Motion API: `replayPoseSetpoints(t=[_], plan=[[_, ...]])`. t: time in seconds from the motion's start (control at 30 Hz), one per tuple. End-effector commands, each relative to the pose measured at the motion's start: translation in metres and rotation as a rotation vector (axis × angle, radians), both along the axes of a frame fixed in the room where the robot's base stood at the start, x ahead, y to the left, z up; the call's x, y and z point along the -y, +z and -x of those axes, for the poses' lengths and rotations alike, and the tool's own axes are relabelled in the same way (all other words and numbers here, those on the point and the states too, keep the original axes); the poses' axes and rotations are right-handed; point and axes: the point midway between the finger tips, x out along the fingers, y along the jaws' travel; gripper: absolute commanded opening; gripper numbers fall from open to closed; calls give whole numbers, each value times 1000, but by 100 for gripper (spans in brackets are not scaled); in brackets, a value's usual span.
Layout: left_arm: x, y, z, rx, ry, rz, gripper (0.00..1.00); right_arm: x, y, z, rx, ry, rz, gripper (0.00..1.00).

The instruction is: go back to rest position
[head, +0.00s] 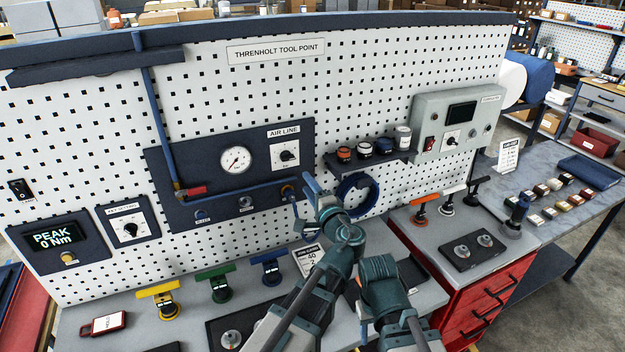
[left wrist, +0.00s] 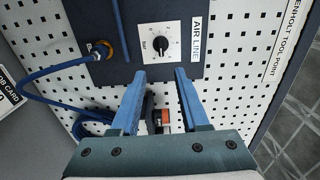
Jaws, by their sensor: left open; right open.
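My left gripper (head: 314,190) is raised in front of the tool panel, near the right part of the air line plate (head: 262,212). In the left wrist view its two blue fingers (left wrist: 160,78) are apart with nothing held between them. The air line dial (left wrist: 160,44) lies beyond the fingertips. My right gripper (head: 363,318) is low over the bench at the bottom middle. Only a bit of blue finger shows there, and my own arm hides much of it.
A blue hose coil (head: 357,195) hangs beside my left gripper, under a shelf of jars (head: 366,160). Yellow (head: 160,299), green (head: 217,286) and blue T-handled tools (head: 270,268) stand on the bench. A red drawer cabinet (head: 480,310) stands to the right.

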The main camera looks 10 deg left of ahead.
Motion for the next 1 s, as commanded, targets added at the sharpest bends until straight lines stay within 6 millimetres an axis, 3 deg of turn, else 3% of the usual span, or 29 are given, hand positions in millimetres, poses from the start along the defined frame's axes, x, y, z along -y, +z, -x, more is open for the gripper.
replayPoseSetpoints(t=[0.17, 0.3, 0.43, 0.5, 0.63, 1.0], plan=[[-32, -28, 14, -50, 92, 146, 45, 0, 0, 0, 0, 0, 0, 50], [-72, -84, 47, -155, 261, 419, 45, 0, 0, 0, 0, 0, 0, 50], [-88, -138, 86, -277, 416, 695, 45, 0, 0, 0, 0, 0, 0, 50], [-87, -162, 107, -346, 487, 831, 45, 0, 0, 0, 0, 0, 0, 50], [-75, -190, 136, -451, 576, 1028, 45, 0, 0, 0, 0, 0, 0, 50], [-34, -217, 185, -662, 693, 1383, 45, 0, 0, 0, 0, 0, 0, 50]])
